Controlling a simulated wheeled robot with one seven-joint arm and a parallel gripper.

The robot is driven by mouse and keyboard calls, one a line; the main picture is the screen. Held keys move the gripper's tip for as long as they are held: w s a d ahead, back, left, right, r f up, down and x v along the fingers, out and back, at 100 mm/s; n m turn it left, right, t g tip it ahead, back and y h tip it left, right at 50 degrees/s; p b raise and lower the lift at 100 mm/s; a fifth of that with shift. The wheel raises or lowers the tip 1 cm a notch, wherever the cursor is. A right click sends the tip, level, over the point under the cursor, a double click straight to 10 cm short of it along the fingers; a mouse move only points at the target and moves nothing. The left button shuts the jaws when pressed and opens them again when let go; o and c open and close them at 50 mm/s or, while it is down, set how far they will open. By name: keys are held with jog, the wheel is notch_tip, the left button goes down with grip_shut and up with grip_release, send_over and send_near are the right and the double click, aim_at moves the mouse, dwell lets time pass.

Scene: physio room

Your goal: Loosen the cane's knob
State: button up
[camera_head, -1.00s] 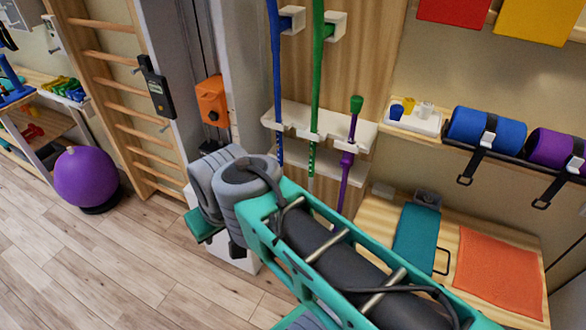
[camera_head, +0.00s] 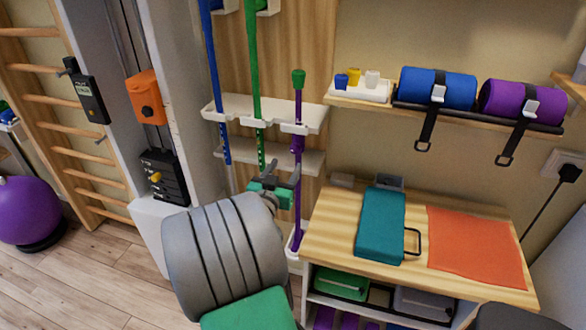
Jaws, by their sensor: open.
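A purple cane (camera_head: 298,205) with a green top grip stands upright at the right end of the white wall rack (camera_head: 222,106), its foot in a white holder. A thicker purple collar (camera_head: 297,144) sits on its shaft just below the rack's upper shelf; I cannot make out a separate knob there. My gripper (camera_head: 284,172) is open and empty, its grey fingers just left of the cane's shaft and below the collar. The fingers overlap the shaft in the picture, and I cannot tell whether they touch it. A green cane (camera_head: 254,60) and a blue cane (camera_head: 212,60) hang to the left.
A wooden bench (camera_head: 330,225) with a teal block (camera_head: 380,228) and an orange mat (camera_head: 472,248) stands at right. Above it, a shelf (camera_head: 350,103) holds blue and purple rolls. An orange box (camera_head: 145,97) is on the column at left.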

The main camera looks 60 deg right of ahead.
aim_at(294, 151)
jog(key=d, duration=0.2)
jog(key=d+p, duration=0.1)
jog(key=d, duration=0.2)
jog(key=w+d+p, duration=0.1)
jog(key=d, duration=0.1)
jog(key=shift+d+r, duration=0.1)
jog(key=shift+d, duration=0.25)
jog(key=shift+c, duration=0.5)
grip_shut()
